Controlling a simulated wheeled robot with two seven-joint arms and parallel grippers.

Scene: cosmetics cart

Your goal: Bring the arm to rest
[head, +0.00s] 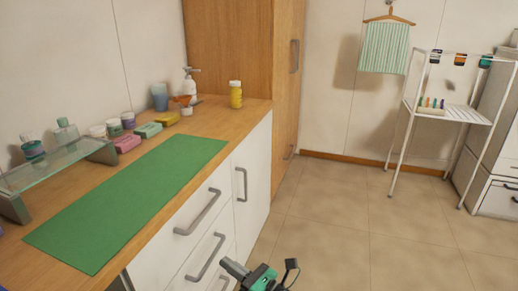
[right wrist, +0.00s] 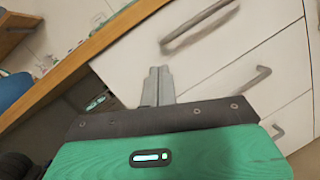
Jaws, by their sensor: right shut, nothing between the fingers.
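My right gripper (head: 236,268) shows at the bottom of the head view, low in front of the white drawers. In the right wrist view its two grey fingers (right wrist: 157,86) are pressed together with nothing between them. They point toward the white drawer fronts (right wrist: 215,60), and I cannot tell the exact gap to them. My left gripper is in neither view.
The wooden counter (head: 215,115) carries a green mat (head: 135,195), a glass shelf (head: 55,165), several soaps and bottles, and a yellow bottle (head: 236,95). Grey handles (head: 198,212) stick out from the cabinet. A white rack (head: 455,112) stands at the right. The tiled floor between is clear.

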